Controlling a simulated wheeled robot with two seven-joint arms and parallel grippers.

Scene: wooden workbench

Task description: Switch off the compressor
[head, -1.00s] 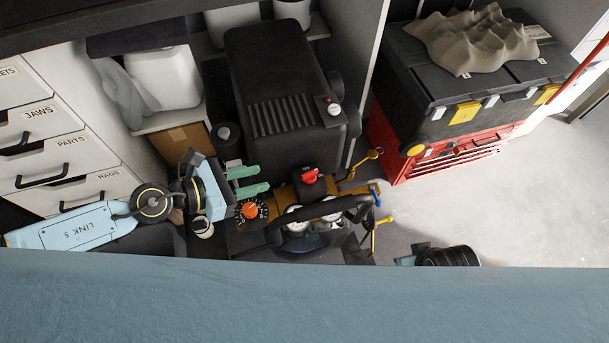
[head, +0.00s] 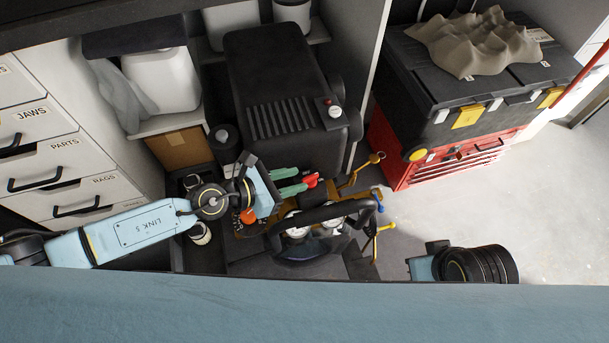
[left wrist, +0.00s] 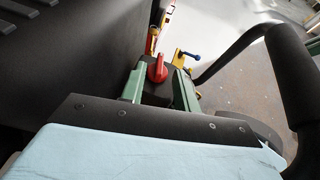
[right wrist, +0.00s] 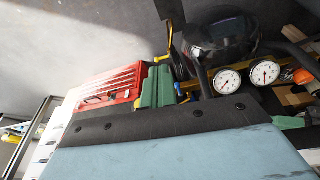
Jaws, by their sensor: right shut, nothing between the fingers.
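The compressor (head: 265,65) is a black machine with a ribbed housing, a curved black handle (head: 325,211) and round gauges at its front. A red rotary knob (head: 311,180) sits on a dark box on its front panel. My left gripper (head: 293,180) is open, its green fingers reaching the knob from the left. In the left wrist view the red knob (left wrist: 157,69) shows in the gap between the fingertips; contact cannot be told. My right gripper (right wrist: 160,84) is shut and empty, apart from the compressor; the head view hides its fingers.
An orange dial (head: 248,215), partly hidden by my left gripper, and two white gauges (right wrist: 245,79) sit near the knob. Yellow valve levers (head: 384,228) stick out on the right. A red tool chest (head: 440,165) stands further right, with clear floor (head: 540,200) before it.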

